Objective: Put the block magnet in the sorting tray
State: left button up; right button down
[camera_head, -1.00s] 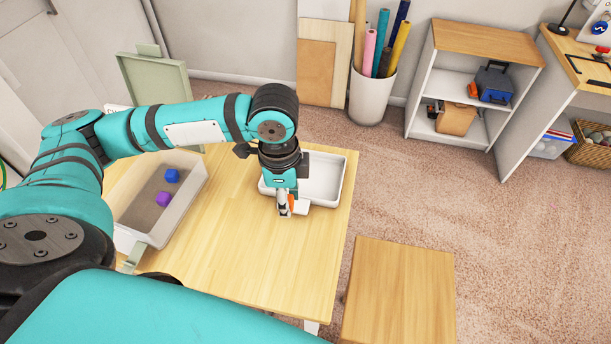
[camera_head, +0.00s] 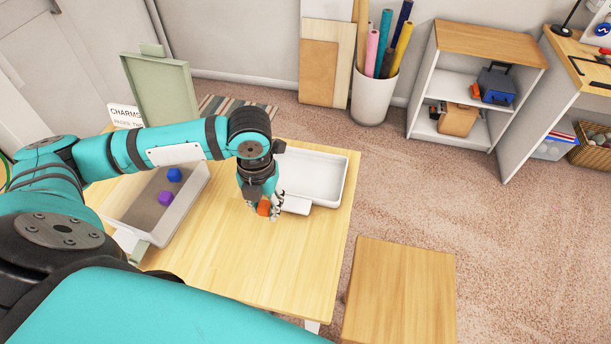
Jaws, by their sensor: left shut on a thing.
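My left gripper (camera_head: 263,208) is over the wooden table, just left of the white tray's near end, pointing down. It is shut on a small orange-red block (camera_head: 264,208), seemingly the block magnet, mostly covered by the fingers. I cannot tell whether the block touches the table. The white sorting tray (camera_head: 344,178) lies on the table behind and to the right of the gripper. It looks empty where it shows; my arm hides its left part. A small white tab (camera_head: 297,205) is at its near side. My right gripper is not in view.
The table's front (camera_head: 285,265) is clear. A wooden stool (camera_head: 400,290) stands at right.

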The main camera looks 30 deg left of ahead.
pick_arm(q)
jog(key=shift+w, duration=0.4)
jog(key=p, duration=0.3)
send_over(305, 177)
jog(key=s, duration=0.2)
jog(key=shift+w+f, duration=0.15)
jog(key=shift+f, duration=0.45)
jog(key=shift+w+d+f+p, duration=0.15)
jog(key=shift+w+p, duration=0.25)
jog(key=shift+w, duration=0.55)
notch_tip(305, 177, down, 3)
jog(key=shift+s+r+p, duration=0.15)
jog(key=shift+p, duration=0.45)
jog(key=shift+f, duration=0.45)
jog(key=shift+f, duration=0.1)
jog(key=o, duration=0.9)
jog(key=shift+o, duration=0.2)
